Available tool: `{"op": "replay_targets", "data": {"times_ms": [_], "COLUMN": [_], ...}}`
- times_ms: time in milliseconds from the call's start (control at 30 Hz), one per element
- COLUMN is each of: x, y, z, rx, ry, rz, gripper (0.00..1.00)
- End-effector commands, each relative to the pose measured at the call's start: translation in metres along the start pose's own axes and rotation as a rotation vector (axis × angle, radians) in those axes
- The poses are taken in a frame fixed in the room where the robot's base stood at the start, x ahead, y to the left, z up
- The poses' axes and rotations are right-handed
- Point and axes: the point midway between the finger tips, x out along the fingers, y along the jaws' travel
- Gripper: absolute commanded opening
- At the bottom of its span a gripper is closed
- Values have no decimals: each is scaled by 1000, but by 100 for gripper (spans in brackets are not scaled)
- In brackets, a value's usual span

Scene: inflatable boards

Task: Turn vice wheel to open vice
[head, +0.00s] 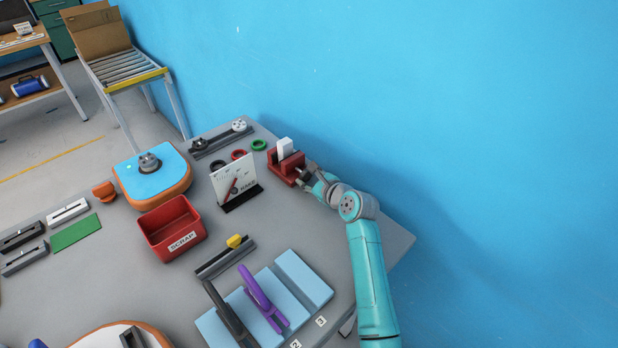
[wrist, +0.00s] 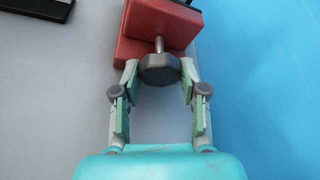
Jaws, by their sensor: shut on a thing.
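The red vice (head: 284,163) stands near the back right edge of the grey table, and a white block (head: 286,148) sits upright at its jaws. The vice body (wrist: 158,30) also shows at the top of the wrist view. A grey faceted vice wheel (wrist: 160,69) sticks out from it on a short shaft. My gripper (wrist: 160,72) is shut on the wheel, with one finger on each side of it. In the head view my gripper (head: 307,175) reaches the vice from the right, and the wheel is hard to make out there.
A sign in a black stand (head: 236,183) stands left of the vice. Green (head: 259,145) and red (head: 238,155) rings lie behind it. A red scrap bin (head: 172,228) is further left. The blue wall (head: 450,120) is close behind the vice and arm.

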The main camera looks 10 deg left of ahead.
Motion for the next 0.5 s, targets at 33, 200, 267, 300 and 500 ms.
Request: {"op": "replay_targets", "data": {"times_ms": [33,200,267,300,500], "x": [0,0,0,0,-4], "y": [0,0,0,0,0], "z": [0,0,0,0,0], "rx": [0,1,1,2,2], "ry": [0,0,0,0,0], "rz": [0,0,0,0,0], "gripper": [48,66,66,66,66]}}
